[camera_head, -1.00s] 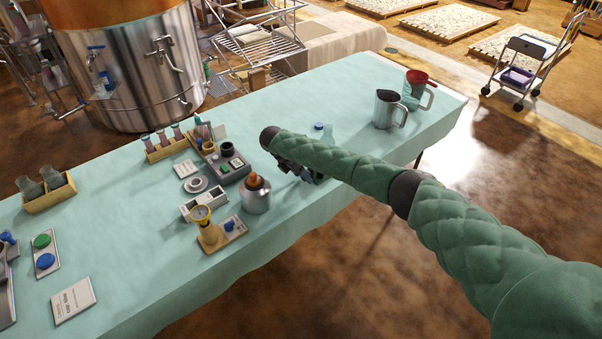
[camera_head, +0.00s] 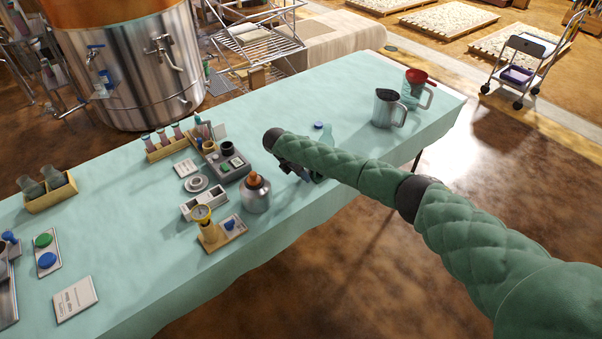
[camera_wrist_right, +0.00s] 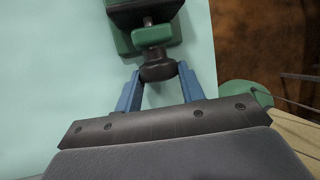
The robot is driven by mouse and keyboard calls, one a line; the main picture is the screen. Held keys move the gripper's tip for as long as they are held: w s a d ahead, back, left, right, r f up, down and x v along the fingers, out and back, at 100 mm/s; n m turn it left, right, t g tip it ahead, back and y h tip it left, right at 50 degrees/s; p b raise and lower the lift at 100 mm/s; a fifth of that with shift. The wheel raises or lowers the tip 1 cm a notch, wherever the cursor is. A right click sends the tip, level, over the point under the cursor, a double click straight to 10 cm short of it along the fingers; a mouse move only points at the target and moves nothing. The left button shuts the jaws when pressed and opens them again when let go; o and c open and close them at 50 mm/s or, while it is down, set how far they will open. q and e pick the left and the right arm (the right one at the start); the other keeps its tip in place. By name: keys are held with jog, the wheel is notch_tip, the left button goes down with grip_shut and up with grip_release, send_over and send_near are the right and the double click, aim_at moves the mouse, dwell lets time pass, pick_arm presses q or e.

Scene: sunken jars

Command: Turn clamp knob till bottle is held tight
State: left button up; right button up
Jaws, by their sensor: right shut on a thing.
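The black clamp knob (camera_wrist_right: 158,68) sits between the two blue fingers of my right gripper (camera_wrist_right: 160,75) in the right wrist view, and the gripper is shut on it. The knob is joined to a green clamp body (camera_wrist_right: 152,36) with a dark block (camera_wrist_right: 145,12) beyond it, cut off by the frame's top. In the head view my right arm covers most of the clamp and gripper. A pale green, see-through shape (camera_head: 328,136) and a blue cap (camera_head: 318,125) show just behind the arm; I cannot tell whether the bottle is gripped by the clamp. My left gripper is not in view.
The clamp is near the front edge of the cloth-covered table (camera_head: 300,95). A steel flask (camera_head: 256,198) with an orange top stands to its left. A steel jug (camera_head: 386,112) and a red-topped jug (camera_head: 410,95) stand to the right.

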jog(key=shift+s+d+r+t+y+p, duration=0.1)
jog(key=shift+d+r+t+y+p, duration=0.05)
jog(key=shift+t+y+p, duration=0.3)
jog(key=shift+s+m+t+y, duration=0.1)
jog(key=shift+m+t+y, duration=0.2)
jog(key=shift+t+y, duration=0.25)
jog(key=shift+t, duration=0.6)
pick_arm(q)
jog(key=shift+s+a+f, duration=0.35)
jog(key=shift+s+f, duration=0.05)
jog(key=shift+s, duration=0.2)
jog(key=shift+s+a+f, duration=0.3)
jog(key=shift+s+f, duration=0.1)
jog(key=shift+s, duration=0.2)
pick_arm(e)
jog(key=shift+m+t+y, duration=0.3)
jog(key=shift+t+y, duration=0.3)
jog(key=o, duration=1)
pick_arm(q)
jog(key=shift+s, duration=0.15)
pick_arm(e)
jog(key=shift+s, duration=0.1)
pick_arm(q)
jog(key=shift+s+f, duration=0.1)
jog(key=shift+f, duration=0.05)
